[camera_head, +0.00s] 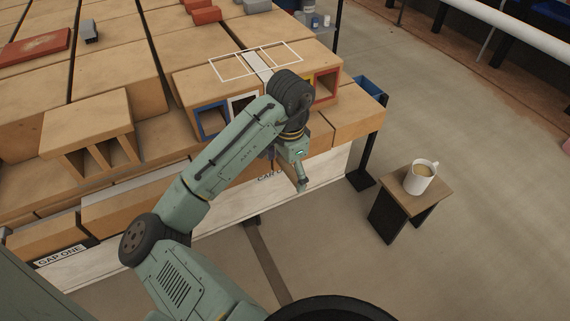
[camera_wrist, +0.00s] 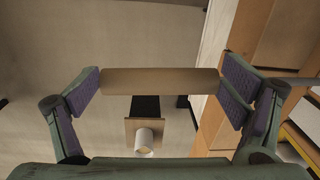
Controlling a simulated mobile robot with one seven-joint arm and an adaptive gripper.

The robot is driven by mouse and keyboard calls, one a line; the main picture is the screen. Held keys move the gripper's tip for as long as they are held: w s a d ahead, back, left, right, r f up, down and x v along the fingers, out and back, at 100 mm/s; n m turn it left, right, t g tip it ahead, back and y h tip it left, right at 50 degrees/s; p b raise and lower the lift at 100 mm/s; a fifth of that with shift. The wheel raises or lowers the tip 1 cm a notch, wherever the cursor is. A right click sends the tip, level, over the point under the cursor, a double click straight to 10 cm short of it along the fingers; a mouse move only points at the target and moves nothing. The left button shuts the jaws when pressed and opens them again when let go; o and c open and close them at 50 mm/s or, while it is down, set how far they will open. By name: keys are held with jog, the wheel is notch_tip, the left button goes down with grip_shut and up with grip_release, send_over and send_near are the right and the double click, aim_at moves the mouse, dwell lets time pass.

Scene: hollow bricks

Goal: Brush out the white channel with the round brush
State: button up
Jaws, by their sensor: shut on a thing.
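The hollow brick block (camera_head: 190,88) at the edge of the stack has coloured channel mouths. The white channel (camera_head: 243,101) is white-rimmed and partly covered by my arm. The blue channel (camera_head: 212,121) is left of it; the yellow (camera_head: 307,81) and red (camera_head: 327,86) ones are right of it. My gripper (camera_head: 297,172) points down in front of the block, apart from the white channel. In the wrist view my gripper is shut on a plain tan cylinder (camera_wrist: 160,81), lying crosswise between the pads. It looks like the round brush's handle; no bristles show.
A small stool (camera_head: 430,191) with a white mug (camera_head: 420,177) stands on the floor at right. A brick with open channels (camera_head: 90,135) lies at left. Red bricks (camera_head: 37,47) lie on the stack. Floor between stack and stool is clear.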

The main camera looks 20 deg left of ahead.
jog(key=shift+a, duration=0.1)
jog(key=shift+w+a, duration=1.35)
jog(key=shift+a, duration=0.3)
jog(key=shift+w+a, duration=1.3)
jog(key=shift+a, duration=0.3)
jog(key=shift+s+d, duration=0.1)
jog(key=shift+s+d, duration=0.85)
jog(key=shift+d, duration=0.25)
jog(key=shift+s+d, duration=0.85)
jog(key=shift+d, duration=0.2)
jog(key=shift+s+d, duration=0.85)
jog(key=shift+d, duration=0.25)
jog(key=s+d, duration=0.8)
jog(key=d, duration=0.3)
jog(key=shift+s, duration=0.4)
